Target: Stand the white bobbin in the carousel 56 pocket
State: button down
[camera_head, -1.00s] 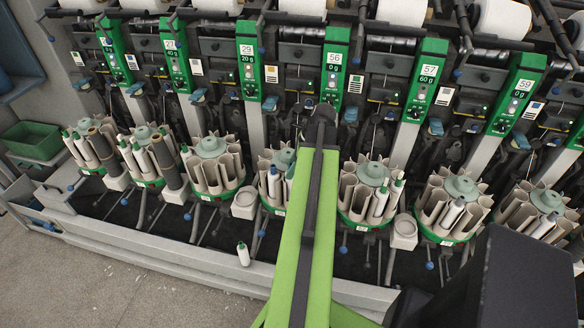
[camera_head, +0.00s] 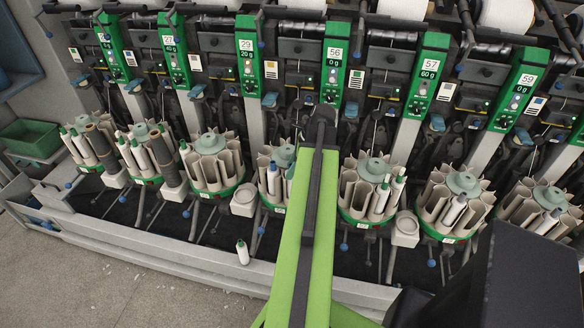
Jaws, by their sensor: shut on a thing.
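The "56" label (camera_head: 334,53) is on a green panel behind my arm. A carousel stands on each side below it, a left one (camera_head: 273,208) and a right one (camera_head: 366,221). My gripper is hidden behind my green arm.
More carousels stand left and right along the machine, some with bobbins. Small white boxes (camera_head: 405,229) sit between some of them. A green bin (camera_head: 33,138) is at the far left. Blue-knobbed levers stick out below the carousels. The floor at front left is open.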

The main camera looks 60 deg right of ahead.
jog(key=shift+f, duration=0.1)
jog(key=c, duration=0.7)
grip_release()
jog(key=p+v, duration=1.6)
jog(key=v, duration=0.1)
jog(key=shift+r, duration=0.25)
